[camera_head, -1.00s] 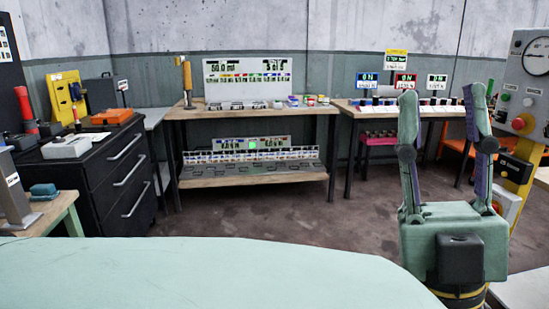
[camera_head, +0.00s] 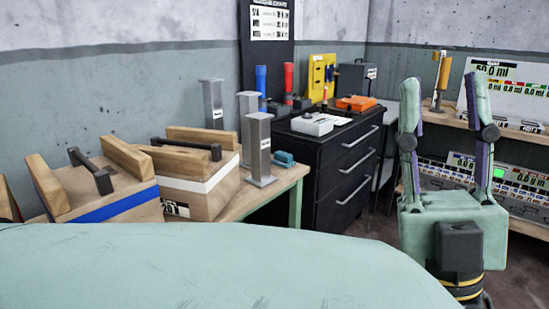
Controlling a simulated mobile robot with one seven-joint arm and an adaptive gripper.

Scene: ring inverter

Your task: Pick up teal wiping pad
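A small teal block, which looks like the teal wiping pad (camera_head: 285,159), lies on the wooden bench at the middle of the picture. It sits just right of the front grey metal post, near the bench's right end. My gripper (camera_head: 446,92) stands upright at the right, fingers pointing up and wide apart, with nothing between them. It is well to the right of the pad and apart from it.
Grey posts (camera_head: 259,148) stand close beside the pad. Wooden boxes with dark handles (camera_head: 188,172) fill the bench's left. A black drawer cabinet (camera_head: 338,178) stands behind the pad. A shelf (camera_head: 520,222) with panels is at the right. Bare floor shows between.

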